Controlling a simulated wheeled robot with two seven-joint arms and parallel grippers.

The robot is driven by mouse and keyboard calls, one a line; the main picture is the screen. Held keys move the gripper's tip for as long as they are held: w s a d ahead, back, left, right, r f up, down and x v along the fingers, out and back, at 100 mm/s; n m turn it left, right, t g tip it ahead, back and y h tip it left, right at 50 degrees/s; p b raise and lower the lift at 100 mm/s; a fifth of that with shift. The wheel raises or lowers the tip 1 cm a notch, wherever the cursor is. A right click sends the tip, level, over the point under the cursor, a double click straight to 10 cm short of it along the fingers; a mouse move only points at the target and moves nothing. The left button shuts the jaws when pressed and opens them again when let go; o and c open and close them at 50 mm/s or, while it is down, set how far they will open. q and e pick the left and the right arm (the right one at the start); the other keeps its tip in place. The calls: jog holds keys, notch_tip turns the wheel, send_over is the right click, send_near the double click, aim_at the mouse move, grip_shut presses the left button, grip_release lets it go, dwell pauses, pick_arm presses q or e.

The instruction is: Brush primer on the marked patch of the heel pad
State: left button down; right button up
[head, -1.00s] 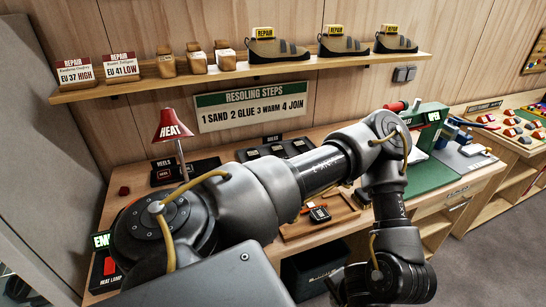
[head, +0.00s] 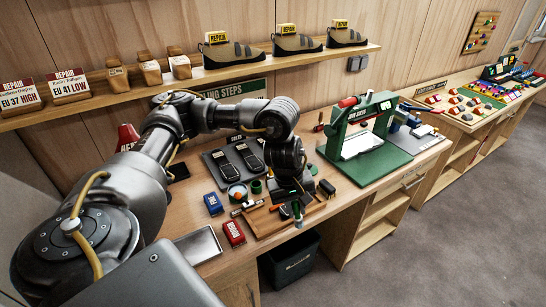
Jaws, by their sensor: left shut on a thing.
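My left arm reaches over the workbench. Its gripper (head: 293,196) points down at the right part of a shallow wooden tray (head: 262,224). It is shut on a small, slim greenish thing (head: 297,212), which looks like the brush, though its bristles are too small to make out. I cannot pick out the heel pad or its marked patch for sure; the arm and gripper cover part of this area. My right gripper is not in view.
A dark board with two soles (head: 222,163) lies behind. A blue box (head: 213,204) and red box (head: 233,233) stand left of the wooden tray, near a bare metal tray (head: 198,245). A green press (head: 362,135) stands right. A dark bin (head: 290,262) is below the bench edge.

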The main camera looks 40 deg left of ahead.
pick_arm(q)
jog(key=w+a+r+n+t+p, duration=0.1)
jog(key=w+a+r+n+t, duration=0.15)
jog(key=a+r, duration=0.65)
jog(key=shift+n+g+h, duration=0.35)
jog(key=shift+h, duration=0.05)
jog(key=f+b, duration=0.1)
jog(key=f, duration=0.1)
jog(key=f+b, duration=0.4)
jog(key=shift+s+a, duration=0.25)
jog(key=shift+s, duration=0.15)
jog(key=shift+w+r, duration=0.1)
